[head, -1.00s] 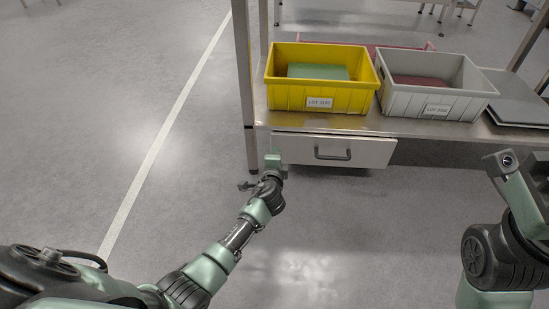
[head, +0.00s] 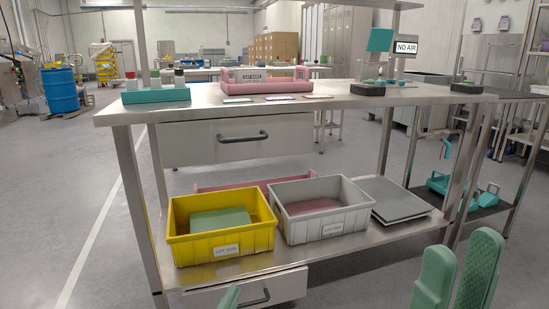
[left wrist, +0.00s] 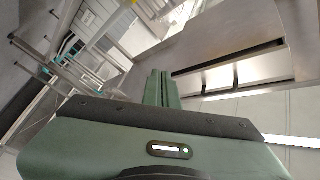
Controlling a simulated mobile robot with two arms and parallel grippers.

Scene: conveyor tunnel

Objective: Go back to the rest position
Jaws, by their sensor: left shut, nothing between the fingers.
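My left gripper shows in the head view only as a green fingertip (head: 229,298) at the bottom edge, in front of the lower drawer (head: 280,292). In the left wrist view its two green fingers (left wrist: 161,78) are together with nothing between them. My right gripper (head: 462,262) is at the bottom right of the head view. Its two green fingers point up with a gap between them, and nothing is seen in it. Both arms are mostly out of view.
A steel bench (head: 330,112) stands ahead with an upper drawer (head: 200,144). Its lower shelf (head: 370,232) holds a yellow bin (head: 215,247), a grey bin (head: 315,229) and grey plates (head: 397,200). A teal rack (head: 150,97) and a pink tray (head: 262,88) are on top. Floor at left is clear.

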